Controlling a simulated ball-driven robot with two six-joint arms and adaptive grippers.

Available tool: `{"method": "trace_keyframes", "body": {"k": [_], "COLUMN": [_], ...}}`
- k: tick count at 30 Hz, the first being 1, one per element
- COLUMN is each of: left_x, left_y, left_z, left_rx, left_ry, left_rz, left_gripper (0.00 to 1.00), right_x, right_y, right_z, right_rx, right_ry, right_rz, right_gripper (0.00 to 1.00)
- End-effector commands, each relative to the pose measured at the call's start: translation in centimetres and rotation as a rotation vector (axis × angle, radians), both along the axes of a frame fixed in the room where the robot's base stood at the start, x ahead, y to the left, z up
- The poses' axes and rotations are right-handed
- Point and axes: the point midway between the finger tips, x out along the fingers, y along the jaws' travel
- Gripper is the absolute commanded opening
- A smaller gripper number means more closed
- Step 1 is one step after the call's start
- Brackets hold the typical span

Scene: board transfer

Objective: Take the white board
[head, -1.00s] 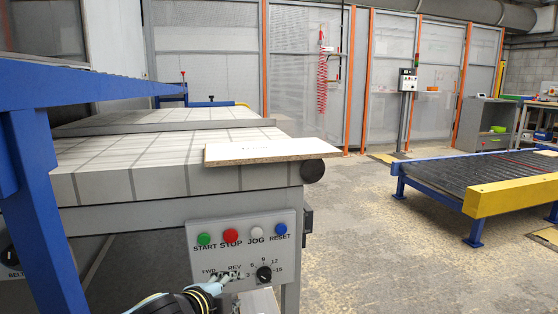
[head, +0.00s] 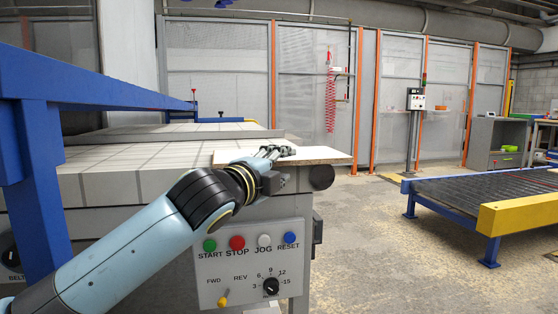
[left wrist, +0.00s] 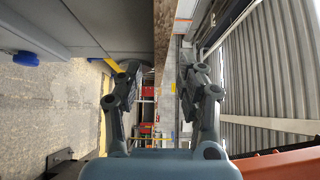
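The white board (head: 325,155) lies flat at the right end of the striped belt machine, its brown chipboard edge facing me and its right part jutting past the belt. My left gripper (head: 280,151) is at the board's near edge, with finger parts visible above the white face. In the left wrist view the two fingers of my left gripper (left wrist: 160,64) are spread apart, one on each side of the board's brown edge (left wrist: 164,30). Gaps show between fingers and board. In the head view the board hides the lower finger. My right gripper is in neither view.
The belt machine (head: 105,183) has a control panel (head: 250,262) with coloured buttons below my left arm. A blue and yellow roller conveyor (head: 520,215) stands at the right. Open floor (head: 370,250) lies between them. A blue frame (head: 45,180) stands at the left.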

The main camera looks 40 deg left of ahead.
Motion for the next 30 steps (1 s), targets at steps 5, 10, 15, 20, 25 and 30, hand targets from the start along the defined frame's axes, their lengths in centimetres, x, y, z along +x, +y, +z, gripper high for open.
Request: {"method": "trace_keyframes", "body": {"k": [5,10,15,20,25,30], "left_x": [2.3,2.7,2.6,2.6,2.6,2.6], "left_y": [0.5,0.6,0.6,0.6,0.6,0.5], "left_z": [-0.2,0.0,0.0,0.0,0.0,0.1], "left_rx": [-0.003,-0.001,-0.001,-0.001,-0.001,0.0], "left_ry": [0.001,0.001,0.001,0.001,0.002,-0.001], "left_rz": [0.002,0.0,0.0,0.0,0.0,0.0], "left_gripper": [0.38,0.38,0.29,0.08,0.0,0.0], "right_x": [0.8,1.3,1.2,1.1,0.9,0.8], "right_y": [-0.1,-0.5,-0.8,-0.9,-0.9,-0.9], "right_z": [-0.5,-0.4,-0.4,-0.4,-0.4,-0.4], "right_rx": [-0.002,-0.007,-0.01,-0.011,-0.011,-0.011], "right_ry": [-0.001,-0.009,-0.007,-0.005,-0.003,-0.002], "right_rz": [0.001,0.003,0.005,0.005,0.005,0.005], "right_gripper": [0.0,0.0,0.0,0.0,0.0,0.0]}}
